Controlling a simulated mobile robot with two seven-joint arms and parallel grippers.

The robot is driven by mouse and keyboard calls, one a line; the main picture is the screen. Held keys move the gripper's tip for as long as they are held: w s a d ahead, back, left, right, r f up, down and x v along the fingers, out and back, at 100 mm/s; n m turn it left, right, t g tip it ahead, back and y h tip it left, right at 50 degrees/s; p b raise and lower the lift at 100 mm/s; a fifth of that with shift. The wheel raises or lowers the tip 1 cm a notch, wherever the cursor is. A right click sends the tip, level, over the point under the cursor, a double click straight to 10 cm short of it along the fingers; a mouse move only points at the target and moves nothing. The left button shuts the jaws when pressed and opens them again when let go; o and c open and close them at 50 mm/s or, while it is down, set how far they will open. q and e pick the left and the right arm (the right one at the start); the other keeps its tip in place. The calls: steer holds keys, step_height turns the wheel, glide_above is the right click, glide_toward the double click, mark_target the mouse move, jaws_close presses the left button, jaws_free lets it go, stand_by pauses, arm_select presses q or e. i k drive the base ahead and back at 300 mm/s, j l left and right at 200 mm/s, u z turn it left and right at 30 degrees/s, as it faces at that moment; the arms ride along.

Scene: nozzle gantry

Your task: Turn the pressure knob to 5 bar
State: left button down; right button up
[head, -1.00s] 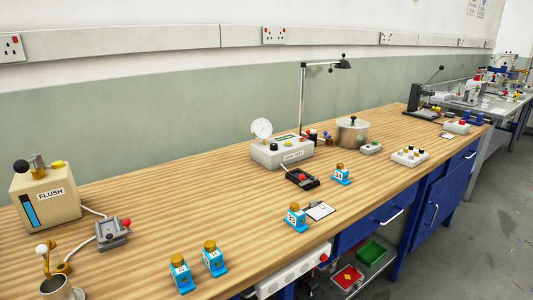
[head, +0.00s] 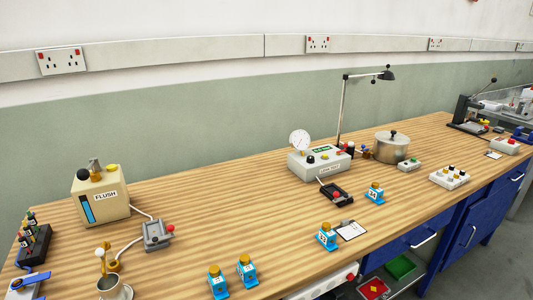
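A grey-white box labelled like a leak test unit (head: 318,164) stands towards the back middle of the bench. A round white pressure gauge (head: 300,141) rises from its left end. A small dark knob (head: 311,157) sits on its top below the gauge, and a green display (head: 322,149) is behind it. Which knob sets pressure, and the gauge reading, are too small to tell. Neither of my grippers is in the head view.
A beige FLUSH box (head: 101,198) and a grey switch box (head: 157,235) stand at left. Blue nozzle blocks (head: 327,237) are along the front.

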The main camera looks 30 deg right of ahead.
mark_target(310, 159)
steer(key=l+u, duration=0.4)
steer(key=k+l+u, duration=0.1)
steer(key=l+u, duration=0.3)
steer(key=k+l+u, duration=0.2)
steer(key=l, duration=0.2)
steer(key=k+l+u, duration=0.2)
steer(key=l, duration=0.2)
steer(key=k+l, duration=0.1)
steer(key=l, duration=0.2)
steer(key=k+l+u, duration=0.1)
steer(key=k+l, duration=0.15)
steer(key=l, duration=0.3)
